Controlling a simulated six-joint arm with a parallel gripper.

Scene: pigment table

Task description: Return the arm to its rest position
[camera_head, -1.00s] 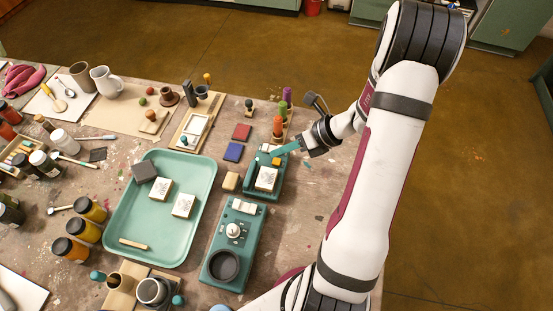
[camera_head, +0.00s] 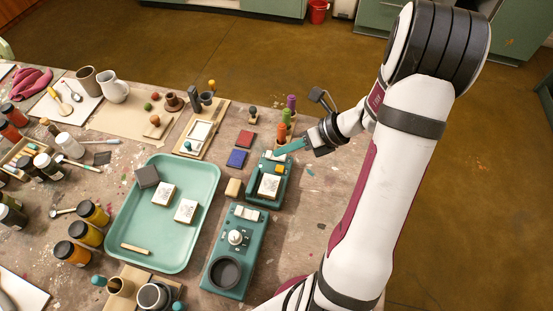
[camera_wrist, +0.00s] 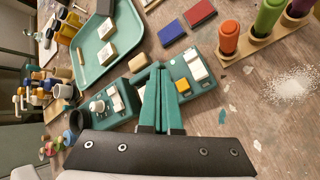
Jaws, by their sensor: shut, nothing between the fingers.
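My gripper (camera_head: 290,147) is shut and empty, its teal fingers pressed together. In the head view it hangs over the back edge of a teal device (camera_head: 254,195) that carries a stamped white tile (camera_head: 269,185) and a yellow block. In the wrist view the closed fingers (camera_wrist: 162,88) point at that device, whose tile is partly hidden behind them. I cannot tell the exact height of the fingertips above it.
A teal tray (camera_head: 141,247) with two stamped tiles and a dark block lies to the left. A second teal device (camera_head: 249,248) with a knob and round well stands in front. Orange, green and purple bottles (camera_head: 284,117) stand close behind my gripper. The floor at right is clear.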

